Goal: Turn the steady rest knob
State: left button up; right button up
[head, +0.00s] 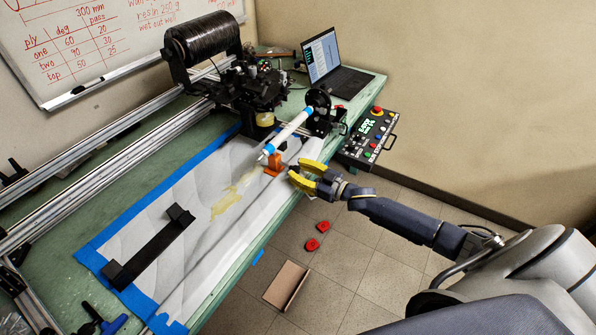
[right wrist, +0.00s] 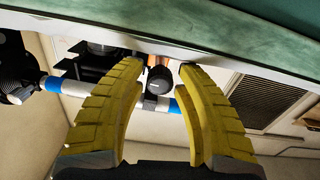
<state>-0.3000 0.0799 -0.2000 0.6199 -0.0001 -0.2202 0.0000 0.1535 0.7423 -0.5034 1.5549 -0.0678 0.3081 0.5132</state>
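The orange steady rest (head: 273,164) stands on the white sheet at the table's front edge, under the near end of the white tube with blue bands (head: 292,131). Its black round knob (right wrist: 159,80) shows in the right wrist view, with a bit of orange behind it. My right gripper (head: 297,174), with yellow fingers, is open beside the steady rest, on its right in the head view. In the right wrist view the fingertips (right wrist: 161,67) are apart, with the knob between them in the picture; I see gaps on both sides. My left gripper is not in view.
A black spool (head: 207,40) and winding carriage (head: 250,88) stand behind the tube. A laptop (head: 335,65) and a control box with buttons (head: 371,132) are at the table's right end. Red pieces (head: 312,244) and a cardboard piece (head: 287,284) lie on the floor.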

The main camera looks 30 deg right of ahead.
grip_shut()
jog(key=shift+n, duration=0.4)
jog(key=shift+o, duration=2.1)
grip_release()
jog(key=shift+s, duration=0.1)
jog(key=v, duration=1.1)
jog(key=shift+s+d, duration=0.25)
jog(key=shift+s, duration=0.1)
